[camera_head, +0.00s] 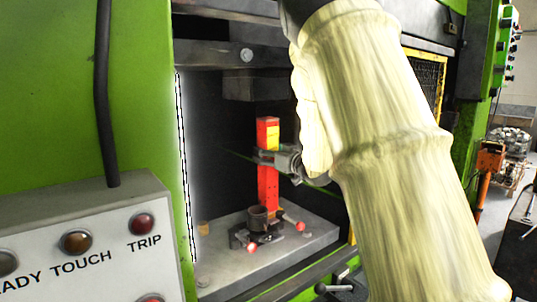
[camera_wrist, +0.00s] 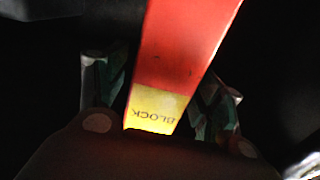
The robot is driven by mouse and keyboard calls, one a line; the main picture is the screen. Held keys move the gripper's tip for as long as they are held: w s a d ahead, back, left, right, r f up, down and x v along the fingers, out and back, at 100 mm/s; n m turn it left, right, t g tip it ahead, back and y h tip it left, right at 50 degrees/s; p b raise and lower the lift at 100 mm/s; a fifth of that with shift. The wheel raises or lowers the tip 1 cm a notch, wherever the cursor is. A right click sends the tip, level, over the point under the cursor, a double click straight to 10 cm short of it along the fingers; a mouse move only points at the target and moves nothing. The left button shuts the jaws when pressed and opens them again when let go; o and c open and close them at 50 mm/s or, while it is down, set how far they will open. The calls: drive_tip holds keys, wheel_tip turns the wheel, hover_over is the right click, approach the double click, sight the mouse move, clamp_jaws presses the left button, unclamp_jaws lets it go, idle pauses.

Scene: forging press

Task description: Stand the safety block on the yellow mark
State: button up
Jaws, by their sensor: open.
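The safety block (camera_head: 268,183) is a tall red post with yellow patches, upright inside the press. Its foot is hidden behind the dark fixture, so I cannot tell what it rests on. My gripper (camera_head: 272,158) is at its upper half, with the fingers around it. In the wrist view the block (camera_wrist: 180,50) runs between the two fingers of my gripper (camera_wrist: 160,92), and a yellow band reads "BLOCK". The fingers are open, with a dark gap at the left finger; contact on the right is unclear. I cannot make out the yellow mark for certain.
A dark round fixture (camera_head: 258,218) with red-knobbed handles sits on the grey press bed (camera_head: 225,272). A small tan piece (camera_head: 203,228) is at the bed's left. The upper die (camera_head: 252,84) hangs above the block. A green frame (camera_head: 60,90) and control box (camera_head: 95,235) stand left.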

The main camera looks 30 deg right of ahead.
drive_tip(key=shift+r, duration=0.1)
drive_tip(key=s+d+b, duration=0.1)
drive_tip(key=s+b, duration=0.3)
drive_tip(key=s, duration=0.8)
idle(0.5)
